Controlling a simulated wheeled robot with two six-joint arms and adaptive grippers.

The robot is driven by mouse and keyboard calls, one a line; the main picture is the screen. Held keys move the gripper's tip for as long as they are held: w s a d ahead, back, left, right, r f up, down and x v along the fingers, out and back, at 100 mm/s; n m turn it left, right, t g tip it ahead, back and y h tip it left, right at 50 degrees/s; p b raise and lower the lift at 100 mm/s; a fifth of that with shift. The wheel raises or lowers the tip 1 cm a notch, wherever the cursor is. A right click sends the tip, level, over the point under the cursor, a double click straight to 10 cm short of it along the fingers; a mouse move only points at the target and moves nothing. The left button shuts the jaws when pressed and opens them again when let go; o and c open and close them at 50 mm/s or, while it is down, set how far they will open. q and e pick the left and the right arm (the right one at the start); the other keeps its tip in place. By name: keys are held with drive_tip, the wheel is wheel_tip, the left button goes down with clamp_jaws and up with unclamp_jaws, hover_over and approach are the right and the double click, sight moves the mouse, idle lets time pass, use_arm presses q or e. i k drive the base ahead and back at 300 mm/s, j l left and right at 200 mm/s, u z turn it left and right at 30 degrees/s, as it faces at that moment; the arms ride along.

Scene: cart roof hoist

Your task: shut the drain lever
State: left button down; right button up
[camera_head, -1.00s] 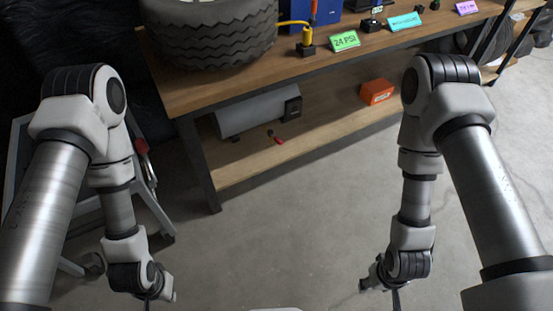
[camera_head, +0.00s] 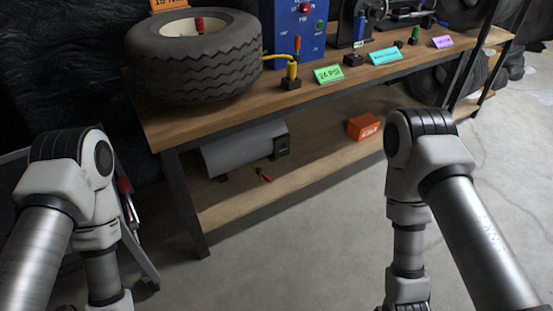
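A small lever with a red grip and a dark and yellow body (camera_head: 264,175) is on the lower shelf, just in front of the grey cylindrical tank (camera_head: 236,150). It looks like the drain lever, but it is too small to tell its exact setting. The tank has a dark box at its right end. Both my arms hang down in front of the bench, left and right of the lever. Both grippers are below the bottom edge of the picture, apart from the lever.
The wooden bench (camera_head: 330,92) holds a tire (camera_head: 195,65), a blue panel box (camera_head: 292,25), a yellow valve (camera_head: 292,73) and coloured label cards. An orange box (camera_head: 364,127) sits on the lower shelf. A metal bench leg (camera_head: 186,205) stands at the left. Floor in front is clear.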

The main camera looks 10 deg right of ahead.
sight(258, 171)
drive_tip(key=i+l+u, duration=0.1)
drive_tip(key=i+l, duration=0.15)
drive_tip(key=i+l+u, duration=0.15)
drive_tip(key=l, duration=0.3)
drive_tip(key=i+l+u, duration=0.1)
drive_tip(key=i+l, duration=0.15)
drive_tip(key=l, duration=0.15)
